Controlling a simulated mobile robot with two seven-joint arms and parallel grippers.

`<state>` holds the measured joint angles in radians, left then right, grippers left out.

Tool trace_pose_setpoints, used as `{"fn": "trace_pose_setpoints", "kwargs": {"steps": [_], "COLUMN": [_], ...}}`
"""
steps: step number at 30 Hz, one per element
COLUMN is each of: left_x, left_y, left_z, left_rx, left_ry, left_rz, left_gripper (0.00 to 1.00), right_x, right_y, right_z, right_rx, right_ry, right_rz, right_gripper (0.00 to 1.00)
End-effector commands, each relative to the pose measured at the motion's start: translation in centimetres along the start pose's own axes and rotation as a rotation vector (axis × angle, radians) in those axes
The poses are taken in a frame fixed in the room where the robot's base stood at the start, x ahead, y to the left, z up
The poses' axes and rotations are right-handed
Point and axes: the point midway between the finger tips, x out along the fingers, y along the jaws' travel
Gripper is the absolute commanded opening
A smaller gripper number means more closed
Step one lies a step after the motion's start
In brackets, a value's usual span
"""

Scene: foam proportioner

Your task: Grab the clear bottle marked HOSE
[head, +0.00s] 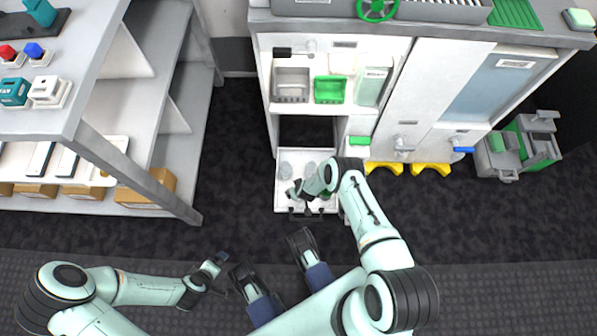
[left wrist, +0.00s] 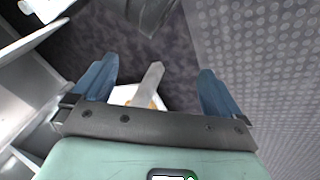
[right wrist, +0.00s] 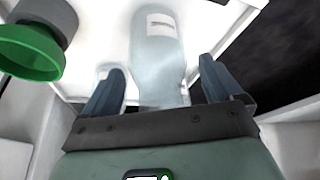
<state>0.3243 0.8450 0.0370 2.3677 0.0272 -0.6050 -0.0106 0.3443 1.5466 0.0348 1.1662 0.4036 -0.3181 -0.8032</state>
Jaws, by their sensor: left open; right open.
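A clear bottle (right wrist: 158,58) with a white label lies in view between the two fingers of my right gripper in the right wrist view. The label's print is too small to read. A second clear bottle (right wrist: 112,75) is partly hidden behind the left finger. In the head view, clear bottles (head: 285,168) stand in a white pulled-out drawer (head: 293,153). My right gripper (head: 295,191) is over this drawer, open, with its fingers either side of the bottle; contact cannot be told. My left gripper (head: 222,273) is open and empty above the dark floor.
A green-rimmed grey container (right wrist: 35,45) is left of the bottles in the right wrist view. The cabinet (head: 262,75) above the drawer holds a green bin (head: 330,89) and a grey bin (head: 291,84). A shelf unit (head: 135,110) stands at left, with free floor between.

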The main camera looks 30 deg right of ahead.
Motion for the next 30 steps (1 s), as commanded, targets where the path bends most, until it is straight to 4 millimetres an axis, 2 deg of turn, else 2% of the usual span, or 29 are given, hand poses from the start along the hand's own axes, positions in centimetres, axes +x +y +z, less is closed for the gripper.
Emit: {"fn": "trace_pose_setpoints", "kwargs": {"steps": [3, 4, 9, 17, 22, 26, 30], "left_x": [-0.1, -0.1, -0.1, -0.1, -0.6, -1.5, -3.2], "left_y": [0.0, 0.0, 0.0, 0.1, 0.2, 0.5, 1.0], "left_z": [0.0, 0.0, 0.1, 0.1, 0.5, 1.5, 3.1], "left_rx": [0.000, 0.000, 0.000, 0.000, 0.001, 0.004, 0.008], "left_ry": [0.000, -0.001, -0.002, -0.003, -0.016, -0.047, -0.099], "left_rz": [0.000, 0.000, 0.000, 0.000, 0.001, 0.004, 0.008], "left_gripper": [1.00, 1.00, 1.00, 1.00, 1.00, 1.00, 1.00], "right_x": [-0.1, -0.1, -0.1, -0.1, -0.9, -2.5, -5.4], "right_y": [0.0, 0.0, 0.0, 0.0, -0.1, -0.1, 0.0], "right_z": [0.0, 0.0, 0.0, 0.0, -0.4, -1.1, -2.4], "right_rx": [0.000, 0.000, 0.000, 0.000, -0.001, -0.001, -0.002], "right_ry": [0.000, 0.000, 0.000, 0.000, 0.000, 0.001, 0.002], "right_rz": [0.000, 0.000, 0.000, 0.000, -0.001, -0.001, 0.000], "right_gripper": [0.93, 0.89, 0.37, 0.36, 0.36, 0.36, 0.36]}}
